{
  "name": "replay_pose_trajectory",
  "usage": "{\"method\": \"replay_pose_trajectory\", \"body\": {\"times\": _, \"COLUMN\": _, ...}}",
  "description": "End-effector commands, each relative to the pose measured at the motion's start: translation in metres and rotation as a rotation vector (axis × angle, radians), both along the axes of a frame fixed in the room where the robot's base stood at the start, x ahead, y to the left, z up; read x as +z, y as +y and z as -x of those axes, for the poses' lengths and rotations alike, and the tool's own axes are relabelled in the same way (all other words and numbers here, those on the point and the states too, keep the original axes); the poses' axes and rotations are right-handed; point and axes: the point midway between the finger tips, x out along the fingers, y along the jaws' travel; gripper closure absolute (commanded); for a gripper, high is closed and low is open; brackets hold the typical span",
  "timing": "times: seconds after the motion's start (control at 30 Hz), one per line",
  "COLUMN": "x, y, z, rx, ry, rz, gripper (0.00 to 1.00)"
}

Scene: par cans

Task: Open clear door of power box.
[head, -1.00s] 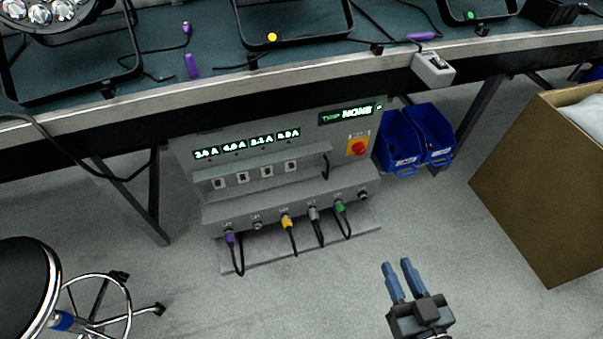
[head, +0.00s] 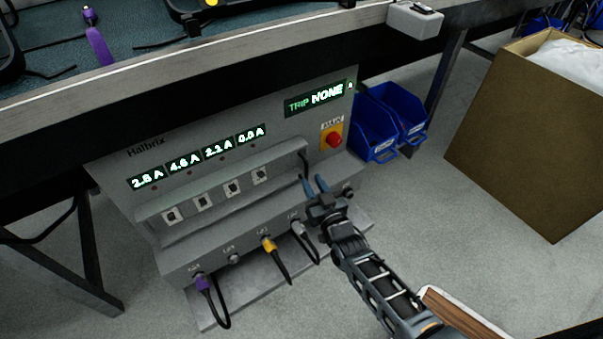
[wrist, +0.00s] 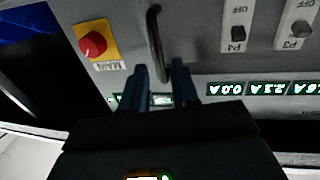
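The grey power box (head: 290,125) stands under the workbench, with current readouts above a row of switches. The clear door over the switch row is hard to make out. A dark bar handle (head: 303,168) is at the right end of that row. It also shows in the wrist view (wrist: 156,42) as a curved bar. My gripper (head: 314,183) is in front of the box's right side, close to the handle. In the wrist view my gripper's blue fingers (wrist: 160,70) are apart, with the handle's end between them. Contact with the handle is not clear.
A red MAIN knob (head: 334,137) on a yellow plate is right of the handle. Cables with purple (head: 201,283) and yellow (head: 267,242) plugs hang below. Blue bins (head: 375,130) and a cardboard box (head: 525,145) stand at right. The bench edge (head: 200,65) overhangs the box.

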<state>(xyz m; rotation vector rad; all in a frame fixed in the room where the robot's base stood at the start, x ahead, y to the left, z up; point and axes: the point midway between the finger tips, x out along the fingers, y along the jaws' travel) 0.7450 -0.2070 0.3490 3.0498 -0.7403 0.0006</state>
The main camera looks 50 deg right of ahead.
Motion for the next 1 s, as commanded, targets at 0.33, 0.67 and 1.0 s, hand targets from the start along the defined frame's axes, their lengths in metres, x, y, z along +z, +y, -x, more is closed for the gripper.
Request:
{"method": "replay_pose_trajectory", "body": {"times": 0.33, "x": -0.002, "y": -0.022, "z": -0.042, "rx": 0.000, "ry": 0.000, "rz": -0.001, "gripper": 0.70}}
{"method": "replay_pose_trajectory", "body": {"times": 0.67, "x": 0.000, "y": -0.025, "z": -0.048, "rx": 0.000, "ry": 0.001, "rz": 0.000, "gripper": 0.70}}
{"method": "replay_pose_trajectory", "body": {"times": 1.0, "x": 0.000, "y": -0.025, "z": -0.048, "rx": 0.000, "ry": 0.001, "rz": 0.000, "gripper": 0.97}}
